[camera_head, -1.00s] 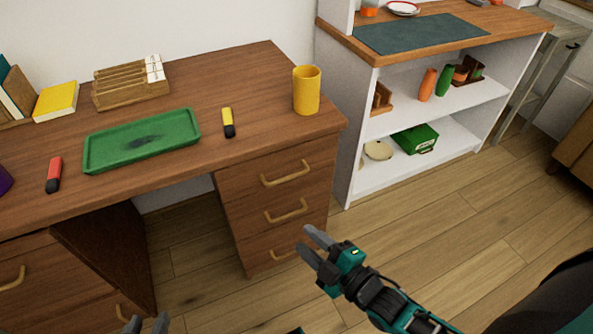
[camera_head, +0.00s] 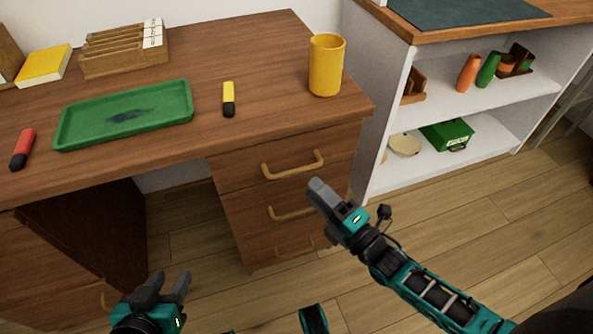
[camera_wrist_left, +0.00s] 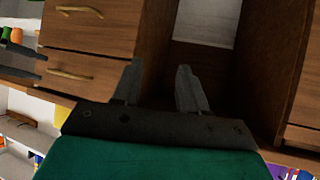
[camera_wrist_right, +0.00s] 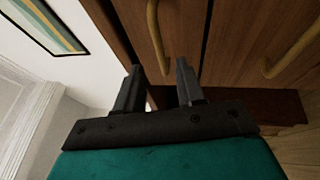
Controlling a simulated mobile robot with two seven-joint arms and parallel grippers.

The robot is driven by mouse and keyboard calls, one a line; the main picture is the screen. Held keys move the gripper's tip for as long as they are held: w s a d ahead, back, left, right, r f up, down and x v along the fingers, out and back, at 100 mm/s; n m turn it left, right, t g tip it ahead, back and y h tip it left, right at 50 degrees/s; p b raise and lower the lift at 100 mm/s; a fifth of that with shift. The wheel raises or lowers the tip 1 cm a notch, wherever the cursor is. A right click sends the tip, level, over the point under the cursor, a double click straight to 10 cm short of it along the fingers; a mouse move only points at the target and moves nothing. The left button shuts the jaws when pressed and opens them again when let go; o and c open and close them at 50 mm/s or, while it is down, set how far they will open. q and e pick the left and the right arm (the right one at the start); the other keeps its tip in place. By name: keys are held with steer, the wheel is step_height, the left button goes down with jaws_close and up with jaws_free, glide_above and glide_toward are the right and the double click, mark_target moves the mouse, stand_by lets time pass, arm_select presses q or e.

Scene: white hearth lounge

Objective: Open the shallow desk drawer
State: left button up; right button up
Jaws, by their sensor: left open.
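The desk's right pedestal has a stack of drawers, all shut. The top drawer (camera_head: 240,170) has a tan bow handle (camera_head: 293,166); a second handle (camera_head: 290,212) sits below it. My right gripper (camera_head: 318,188) is open and empty, in front of the pedestal near the right end of the upper handles. In the right wrist view, a handle (camera_wrist_right: 155,35) lies just beyond the fingertips, not between them. My left gripper (camera_head: 170,284) is open and empty, low in front of the desk's knee space. In the left wrist view its fingers point towards the pedestal's side.
The desktop (camera_head: 230,60) holds a yellow cup (camera_head: 326,65), a green tray (camera_head: 125,115), a yellow marker (camera_head: 228,98), a red marker (camera_head: 22,148) and a wooden rack (camera_head: 123,50). A white shelf (camera_head: 400,170) stands right of the desk. Floor before the drawers is clear.

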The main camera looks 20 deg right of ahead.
mark_target(296, 169)
steer(key=b+x, duration=0.1)
steer(key=x, duration=0.6)
steer(key=shift+w+f, duration=0.1)
steer(key=shift+c, duration=0.5)
jaws_close()
